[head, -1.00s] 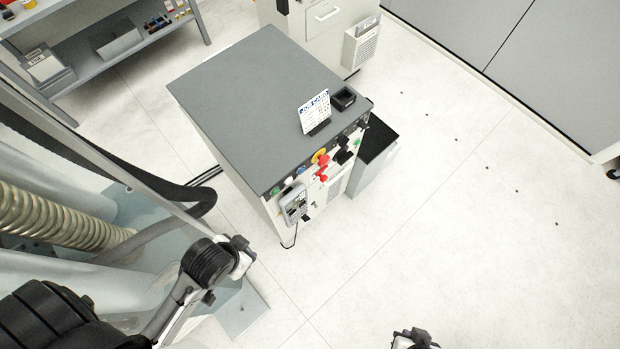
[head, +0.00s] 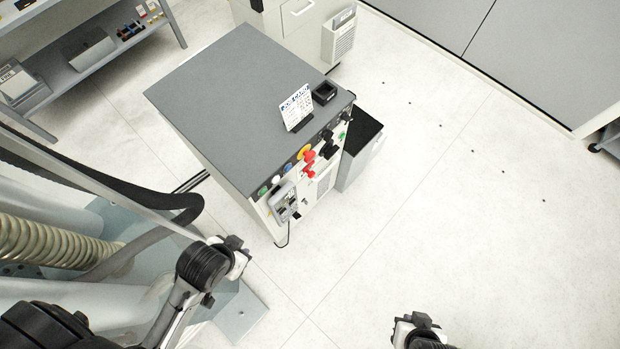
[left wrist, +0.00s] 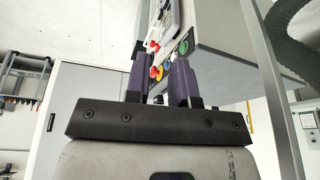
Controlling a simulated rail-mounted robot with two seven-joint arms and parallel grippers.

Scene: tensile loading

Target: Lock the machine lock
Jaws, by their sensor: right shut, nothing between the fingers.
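The grey-topped control cabinet (head: 245,100) stands in the middle of the head view. Its front panel has a red knob on a yellow disc (head: 305,152), with another red handle (head: 309,171) just below it. I cannot tell for sure which is the machine lock. In the left wrist view, a red part (left wrist: 154,45) and a yellow disc (left wrist: 156,72) show beyond my left gripper (left wrist: 158,70), whose purple fingers are apart and empty. My left arm end is short of the panel. My right gripper (head: 420,325) is shut and empty at the bottom edge, away from the cabinet.
A grey handheld pendant (head: 284,200) hangs on the panel's left part. A sign (head: 296,108) and a small black tray (head: 324,93) sit on the cabinet top. A dark-topped box (head: 361,150) stands beside it. The floor on the right is clear.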

